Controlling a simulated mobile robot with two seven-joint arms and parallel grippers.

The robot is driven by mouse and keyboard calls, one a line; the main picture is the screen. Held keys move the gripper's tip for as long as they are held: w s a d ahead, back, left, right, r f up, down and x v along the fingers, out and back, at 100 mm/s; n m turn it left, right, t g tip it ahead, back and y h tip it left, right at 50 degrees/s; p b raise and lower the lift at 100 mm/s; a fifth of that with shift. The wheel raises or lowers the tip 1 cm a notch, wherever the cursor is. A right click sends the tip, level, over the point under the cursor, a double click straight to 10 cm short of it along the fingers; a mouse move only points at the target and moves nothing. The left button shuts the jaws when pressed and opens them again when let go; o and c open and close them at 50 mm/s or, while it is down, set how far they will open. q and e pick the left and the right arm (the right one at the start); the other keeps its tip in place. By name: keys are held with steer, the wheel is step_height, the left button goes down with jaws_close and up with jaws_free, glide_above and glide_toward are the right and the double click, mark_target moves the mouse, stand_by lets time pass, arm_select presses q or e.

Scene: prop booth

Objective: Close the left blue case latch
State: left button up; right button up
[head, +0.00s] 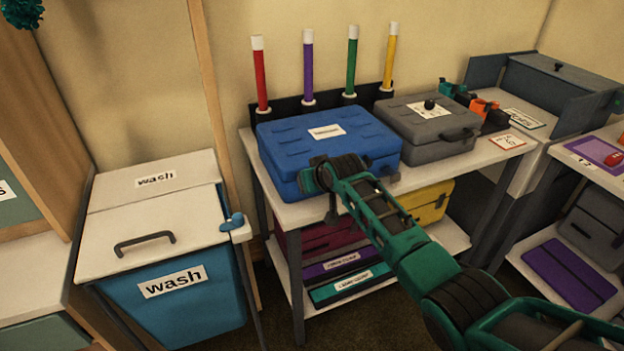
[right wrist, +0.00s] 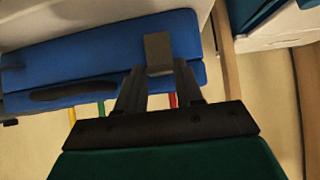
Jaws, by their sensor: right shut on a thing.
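The blue case (head: 330,139) lies on the white tabletop with its lid down and a white label on top. My right gripper (head: 307,182) is at the left part of its front. In the right wrist view the blue case (right wrist: 100,58) shows its dark handle (right wrist: 72,92). To the right of that handle is a grey latch (right wrist: 158,50). My right gripper (right wrist: 160,80) is shut on this latch, its two fingers at the latch's lower end. In the head view my arm and gripper hide the latch. My left gripper is in neither view.
A grey case (head: 427,130) stands close to the right of the blue one. Several coloured rods stand in a dark rack (head: 290,108) behind. A blue wash bin (head: 175,308) is at the left. More cases lie on the shelf (head: 447,236) below.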

steer(key=o, duration=1)
steer(key=shift+o, duration=0.2)
steer(key=v, duration=1.2)
steer(key=shift+s+r, duration=0.25)
steer(key=shift+r, duration=0.05)
steer(key=shift+d, duration=0.1)
